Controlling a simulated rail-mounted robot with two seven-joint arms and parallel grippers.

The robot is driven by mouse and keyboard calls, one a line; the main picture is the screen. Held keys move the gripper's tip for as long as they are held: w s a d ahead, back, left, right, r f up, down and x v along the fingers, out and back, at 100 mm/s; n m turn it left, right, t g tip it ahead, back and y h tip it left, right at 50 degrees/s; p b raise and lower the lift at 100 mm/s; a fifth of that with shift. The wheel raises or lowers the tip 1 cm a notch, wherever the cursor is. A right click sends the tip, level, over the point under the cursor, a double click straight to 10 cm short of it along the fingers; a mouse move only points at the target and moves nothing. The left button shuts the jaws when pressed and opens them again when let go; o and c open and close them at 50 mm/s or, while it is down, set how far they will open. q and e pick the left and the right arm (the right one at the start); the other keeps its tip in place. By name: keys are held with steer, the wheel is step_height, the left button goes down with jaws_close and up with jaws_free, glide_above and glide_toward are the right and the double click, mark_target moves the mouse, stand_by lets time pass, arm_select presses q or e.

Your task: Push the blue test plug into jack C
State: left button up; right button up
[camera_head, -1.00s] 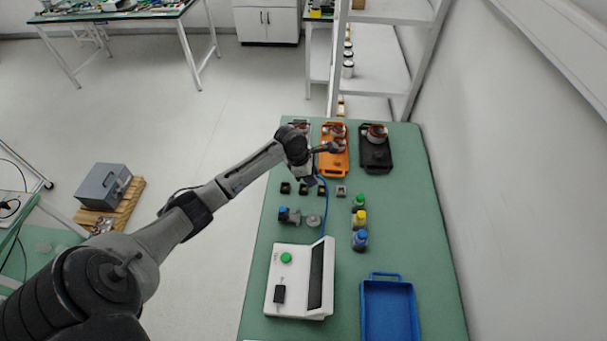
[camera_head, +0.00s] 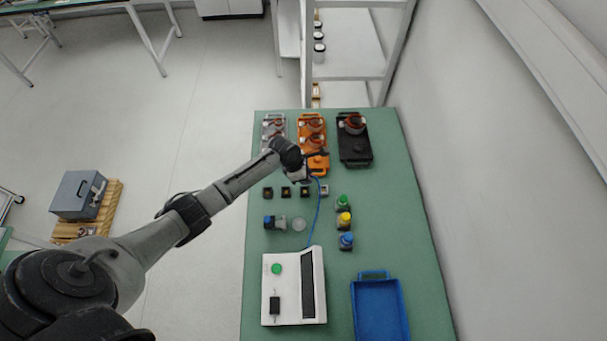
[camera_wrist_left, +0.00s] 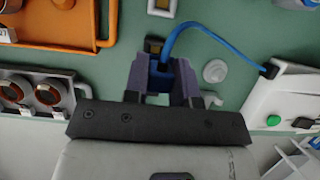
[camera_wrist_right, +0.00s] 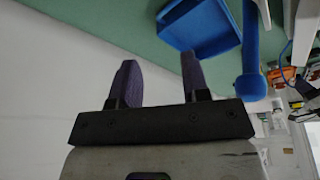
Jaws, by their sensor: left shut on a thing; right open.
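My left gripper (camera_wrist_left: 160,85) is shut on the blue test plug (camera_wrist_left: 160,72), whose blue cable (camera_wrist_left: 198,27) curves away to the white test unit (camera_wrist_left: 283,95). In the head view the left gripper (camera_head: 300,176) hangs just past a row of small dark jacks (camera_head: 286,192), near the orange tray. Jack letters are too small to read, so I cannot tell which is C. My right gripper (camera_wrist_right: 160,75) is open and empty, away from the jacks.
Grey, orange (camera_head: 318,167) and black (camera_head: 354,150) trays with copper-wound parts stand at the far end. Green, yellow and blue-capped bottles (camera_head: 344,221), the white test unit (camera_head: 293,286) and a blue tray (camera_head: 379,308) stand nearer.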

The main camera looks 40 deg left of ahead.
mark_target(309, 190)
arm_select(q)
steer(key=shift+s+f+b, duration=0.15)
steer(key=shift+f+b, duration=0.2)
steer(key=shift+f, duration=0.1)
steer(key=shift+f+b, duration=0.4)
steer(key=shift+b, duration=0.25)
step_height(309, 190, down, 3)
steer(key=b, duration=0.4)
steer(key=shift+a, duration=0.1)
steer(key=shift+p, duration=0.6)
steer(key=shift+f, duration=0.1)
stand_by(0.4)
steer(key=shift+f, duration=0.35)
steer(key=shift+f, duration=0.2)
stand_by(0.5)
steer(key=shift+f, duration=0.4)
